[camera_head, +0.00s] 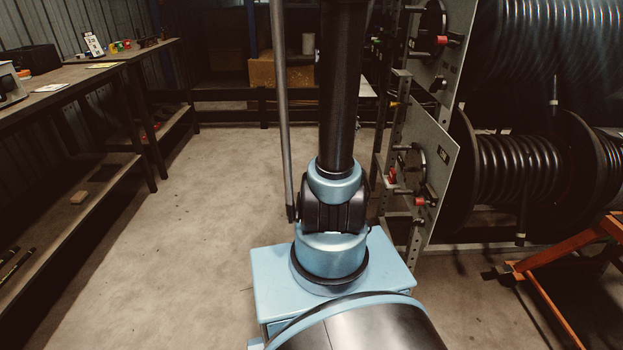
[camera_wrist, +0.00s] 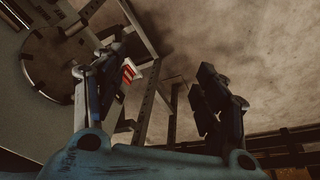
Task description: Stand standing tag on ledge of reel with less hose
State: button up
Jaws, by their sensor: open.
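A small white upright card with dark marks (camera_head: 94,44), perhaps the standing tag, stands on the far left workbench in the head view. On the right, an upper reel (camera_head: 555,45) is wound thickly with black hose. A lower reel (camera_head: 515,168) has a thinner winding between dark round flanges. I cannot make out a ledge on either reel. My gripper (camera_wrist: 158,92) shows in the wrist view, its two fingers spread wide with nothing between them. It is not clearly visible in the head view. The card is not seen in the wrist view.
Left workbenches (camera_head: 100,72) carry small items and have lower shelves. A grey panel with red knobs (camera_head: 428,165) stands beside the reels. An orange frame (camera_head: 560,262) is at lower right. A cardboard box (camera_head: 268,72) is at the back. Floor between is clear.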

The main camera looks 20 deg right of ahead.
jog(key=s+a+f+n+y, duration=0.1)
jog(key=s+a+f+n, duration=0.1)
jog(key=s+a+n, duration=0.3)
jog(key=s+a+f+n+t+y, duration=0.1)
jog(key=s+a+f+n, duration=0.1)
jog(key=s+a+n, duration=0.4)
jog(key=s+a, duration=0.5)
jog(key=s, duration=0.5)
jog(key=shift+s+a+y, duration=0.2)
jog(key=shift+s+y, duration=0.1)
jog(key=shift+s, duration=0.05)
